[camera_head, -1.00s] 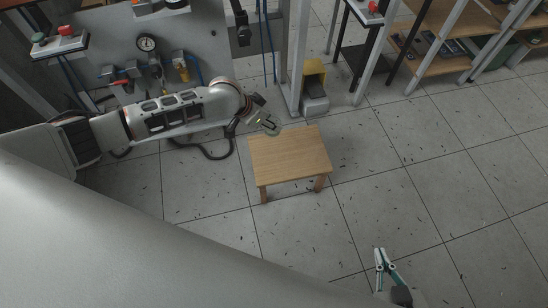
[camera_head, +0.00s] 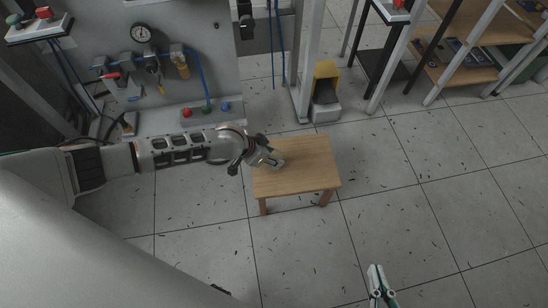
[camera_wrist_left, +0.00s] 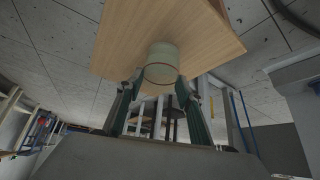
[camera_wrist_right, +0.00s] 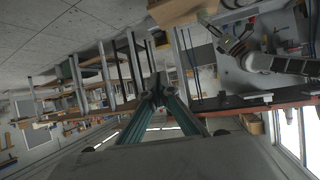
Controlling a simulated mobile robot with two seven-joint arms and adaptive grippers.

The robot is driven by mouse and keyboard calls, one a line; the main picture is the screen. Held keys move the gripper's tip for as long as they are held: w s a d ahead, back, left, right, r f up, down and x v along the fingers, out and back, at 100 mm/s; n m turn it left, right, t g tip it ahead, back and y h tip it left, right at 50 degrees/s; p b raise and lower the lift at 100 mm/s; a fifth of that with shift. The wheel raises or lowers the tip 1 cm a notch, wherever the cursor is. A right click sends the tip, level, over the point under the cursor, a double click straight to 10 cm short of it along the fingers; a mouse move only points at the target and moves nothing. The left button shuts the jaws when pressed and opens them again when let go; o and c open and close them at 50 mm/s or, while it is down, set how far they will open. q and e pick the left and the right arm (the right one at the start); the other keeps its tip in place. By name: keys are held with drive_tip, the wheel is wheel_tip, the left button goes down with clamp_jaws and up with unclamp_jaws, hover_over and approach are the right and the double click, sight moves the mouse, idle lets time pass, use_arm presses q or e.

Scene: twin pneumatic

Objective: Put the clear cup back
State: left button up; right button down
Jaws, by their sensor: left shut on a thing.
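The clear cup (camera_wrist_left: 162,62) is a pale, greenish see-through cup with a thin brownish rim, seen in the left wrist view. My left gripper (camera_wrist_left: 157,84) is shut on it, with one finger on each side. In the head view, my left gripper (camera_head: 274,160) is over the left part of the small wooden table (camera_head: 308,176). The cup is hardly visible there. I cannot tell whether it touches the tabletop. My right gripper (camera_head: 376,268) is far from the table, at the bottom of the head view. Its fingers nearly meet, with nothing between them.
A grey panel with a pressure gauge (camera_head: 141,33) and valves stands behind my left arm. A yellow and grey foot pedal (camera_head: 325,95) is on the floor behind the table. Shelves (camera_head: 470,65) stand at the back right.

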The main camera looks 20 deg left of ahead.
use_arm(q)
drive_tip(key=f, duration=0.2)
drive_tip(key=shift+s+f, duration=0.35)
drive_tip(key=shift+w+b, duration=0.1)
drive_tip(key=shift+b, duration=0.2)
drive_tip(key=shift+c, duration=0.7)
drive_tip(key=shift+w+r, duration=0.15)
drive_tip(key=shift+r, duration=0.1)
drive_tip(key=shift+f, duration=0.2)
drive_tip(key=o, duration=1.4)
use_arm(e)
drive_tip(key=shift+w+a+r, duration=0.25)
drive_tip(key=shift+a+r, duration=0.1)
use_arm(q)
drive_tip(key=shift+r, duration=0.1)
